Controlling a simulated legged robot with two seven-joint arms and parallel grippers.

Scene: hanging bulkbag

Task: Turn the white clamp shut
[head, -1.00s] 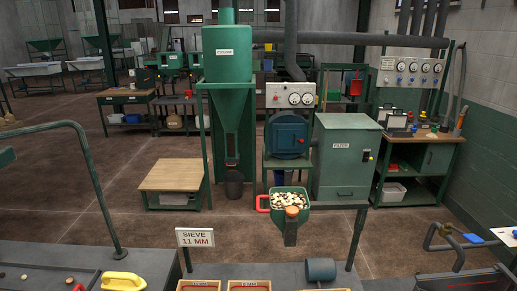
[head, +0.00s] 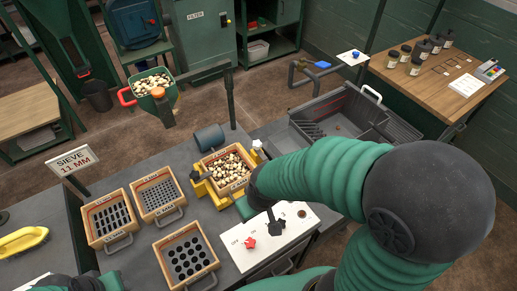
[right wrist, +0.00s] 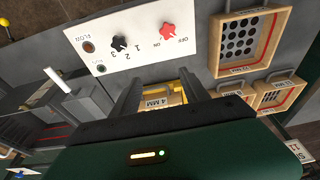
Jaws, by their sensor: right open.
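The white clamp (head: 257,146) is a small white knob at the far right corner of the yellow sieve cradle (head: 203,188) in the head view. A wooden sieve full of pale pieces (head: 228,168) sits in that cradle. My right gripper (right wrist: 158,86) is open and empty. In the wrist view its two dark fingers reach over the yellow cradle and a label reading 4 MM. In the head view my right arm's end is close to the cradle's right side, and its fingers are mostly hidden. I cannot make out the clamp between the fingers in the wrist view.
A white panel (head: 236,248) with a red knob (head: 249,243) and a black knob (head: 278,229) lies in front of the cradle. Several wooden sieves, one with large holes (head: 186,257), stand left. A grey tub (head: 340,110) is at the right. A dark post (head: 229,98) rises behind.

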